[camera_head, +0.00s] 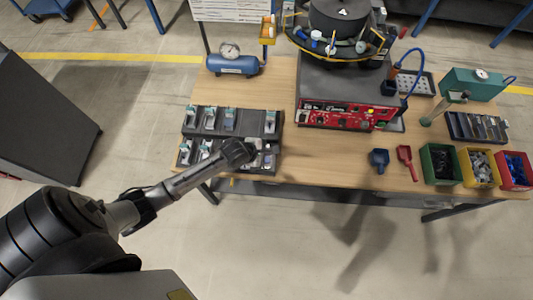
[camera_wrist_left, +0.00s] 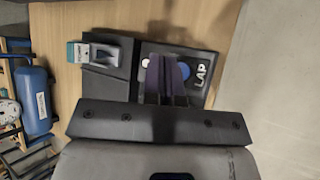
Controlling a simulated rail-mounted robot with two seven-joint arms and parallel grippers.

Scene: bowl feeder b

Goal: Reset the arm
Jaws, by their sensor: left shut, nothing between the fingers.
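My left arm comes in from the lower left in the head view. Its gripper (camera_head: 256,152) is over the front right part of the black compartment rack (camera_head: 228,124) on the wooden table. The left wrist view shows the gripper fingers (camera_wrist_left: 166,88) together, with nothing held, over a black rack section marked "LAP" (camera_wrist_left: 201,70). A white round spot and a blue round spot show on either side of the fingers there. A teal-and-grey part (camera_wrist_left: 93,52) sits in a neighbouring compartment. Whether the fingers touch the rack, I cannot tell. My right gripper is not in view.
A blue air tank (camera_head: 232,66) stands behind the rack. The bowl feeder (camera_head: 338,22) stands above a red control panel (camera_head: 345,116). Blue and red scoops (camera_head: 405,160) and green, yellow and red bins (camera_head: 441,177) are at the right. Bare wood lies right of the rack.

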